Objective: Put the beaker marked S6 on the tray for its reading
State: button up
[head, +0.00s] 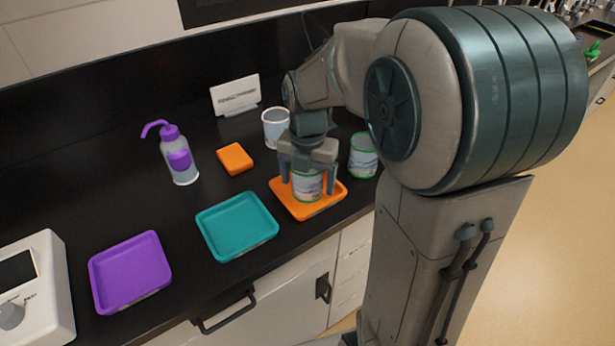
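My gripper (308,178) points down over the orange tray (334,198) at the right end of the tray row. Its fingers stand on either side of a beaker (307,187) with a green band and a pale label. I cannot tell whether they press on it, or whether its base touches the tray. Another green-banded beaker (363,155) stands right of the tray, and a white-grey beaker (276,128) stands behind my gripper. No S6 mark is legible on any beaker. A teal tray (237,226) and a purple tray (130,272) lie empty to the left.
A purple-capped wash bottle (179,160) and an orange block (235,158) stand behind the trays. A white sign (236,95) is near the back wall. A white instrument (40,290) is at the far left. Bare black counter (120,205) lies behind the purple tray.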

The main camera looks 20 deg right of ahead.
jog(key=shift+r, duration=0.1)
notch_tip(320, 180, up, 12)
jog(key=p, duration=0.1)
jog(key=s+f+m+t, duration=0.1)
jog(key=s+f+m, duration=0.3)
jog(key=m, duration=1)
jog(key=s+f+m+t, duration=0.1)
jog(key=s+f+m, duration=0.3)
jog(key=s+m, duration=0.5)
jog(key=m, duration=0.6)
jog(key=shift+s+t, duration=0.3)
jog(key=shift+s, duration=0.05)
jog(key=shift+a+r, duration=0.1)
jog(key=shift+w+p+v, duration=0.25)
jog(key=shift+p+v, duration=0.75)
jog(key=shift+p, duration=0.15)
jog(key=shift+r, duration=0.1)
